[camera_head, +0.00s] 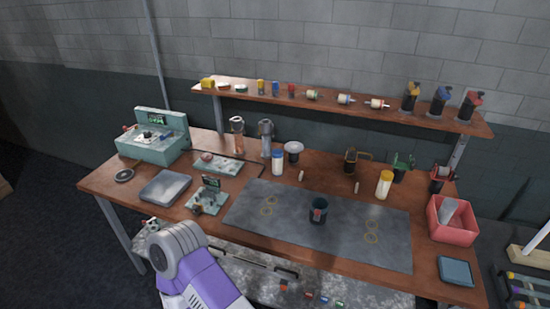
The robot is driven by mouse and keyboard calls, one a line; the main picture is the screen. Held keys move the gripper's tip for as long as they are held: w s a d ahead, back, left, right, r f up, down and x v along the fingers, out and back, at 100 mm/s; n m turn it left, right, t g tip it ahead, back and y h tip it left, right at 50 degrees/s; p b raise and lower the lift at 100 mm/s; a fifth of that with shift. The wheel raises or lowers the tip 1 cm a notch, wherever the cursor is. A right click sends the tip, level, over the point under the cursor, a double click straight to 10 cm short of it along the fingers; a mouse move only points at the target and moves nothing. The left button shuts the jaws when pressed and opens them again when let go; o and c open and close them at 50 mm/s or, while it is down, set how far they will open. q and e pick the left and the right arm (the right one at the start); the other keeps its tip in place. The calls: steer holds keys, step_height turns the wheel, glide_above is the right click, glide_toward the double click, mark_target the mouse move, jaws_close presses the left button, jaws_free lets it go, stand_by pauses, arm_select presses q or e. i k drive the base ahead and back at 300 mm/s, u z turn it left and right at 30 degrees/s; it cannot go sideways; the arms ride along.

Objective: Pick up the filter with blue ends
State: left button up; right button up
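A small cylindrical filter with what look like blue ends (346,99) lies on its side on the raised wooden shelf at the back. A similar filter with greenish ends (312,95) lies to its left, and one with reddish ends (377,103) lies to its right. A purple and grey link of my arm shows at the bottom left, in front of the table and far from the shelf. I make out no gripper fingers in this view.
Yellow, blue and red-topped dark containers (438,99) stand at the shelf's right end. Below, the workbench holds a dark mat (330,246), a dark cup (318,211), white bottles (383,185) and a red bin (451,233). Much of the mat is clear.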

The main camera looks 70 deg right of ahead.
mark_target(277, 154)
steer(key=z, duration=0.85)
steer(key=i, duration=0.9)
steer(key=z, duration=0.95)
